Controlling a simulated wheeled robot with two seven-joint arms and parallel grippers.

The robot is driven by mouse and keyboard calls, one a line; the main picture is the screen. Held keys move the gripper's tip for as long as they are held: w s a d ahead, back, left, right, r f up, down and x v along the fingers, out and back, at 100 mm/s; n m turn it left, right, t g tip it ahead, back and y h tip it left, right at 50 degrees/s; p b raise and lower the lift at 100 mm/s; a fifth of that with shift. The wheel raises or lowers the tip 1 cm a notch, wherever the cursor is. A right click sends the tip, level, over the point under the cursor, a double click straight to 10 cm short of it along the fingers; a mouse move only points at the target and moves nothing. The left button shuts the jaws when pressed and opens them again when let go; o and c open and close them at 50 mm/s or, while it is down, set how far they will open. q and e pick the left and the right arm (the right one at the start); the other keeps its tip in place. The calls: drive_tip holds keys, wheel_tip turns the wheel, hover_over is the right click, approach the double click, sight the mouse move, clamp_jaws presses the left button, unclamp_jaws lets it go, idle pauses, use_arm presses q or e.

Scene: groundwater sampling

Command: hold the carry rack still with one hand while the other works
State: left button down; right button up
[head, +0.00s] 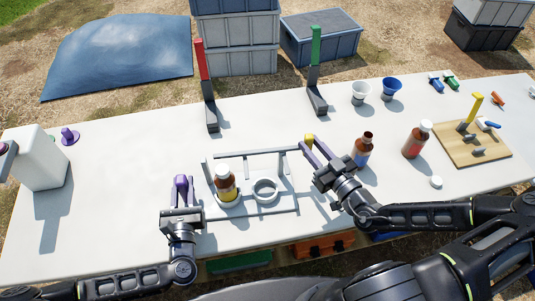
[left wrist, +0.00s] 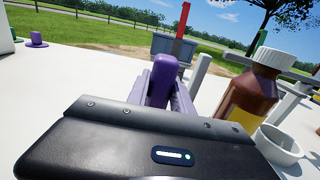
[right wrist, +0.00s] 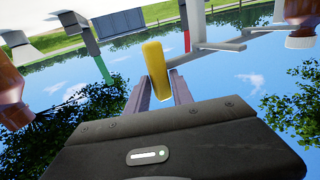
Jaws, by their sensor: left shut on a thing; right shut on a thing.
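The grey carry rack (head: 288,206) stands on the table with a crossbar and two rings. A brown bottle (head: 224,182) with a white cap and yellow label stands in the left ring; it also shows in the left wrist view (left wrist: 245,100). The right ring (head: 265,189) is empty. My left gripper (head: 181,182) is shut on a purple piece (left wrist: 162,80) at the rack's left side. My right gripper (head: 307,146) is shut on a yellow piece (right wrist: 156,66) near the right end of the crossbar. Whether either piece joins the rack is unclear.
An uncapped brown bottle (head: 362,152) stands just right of my right gripper. Further right are a red-labelled bottle (head: 416,141), a loose white cap (head: 436,182) and a wooden board (head: 485,151). Red (head: 203,75) and green (head: 315,55) posts stand behind. A white jug (head: 38,162) stands left.

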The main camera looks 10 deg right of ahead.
drive_tip(key=o, duration=1)
drive_tip(key=v, duration=1.2)
use_arm(q)
drive_tip(key=c, duration=1.1)
unclamp_jaws()
drive_tip(key=shift+o, duration=0.2)
wheel_tip(320, 180, up, 10)
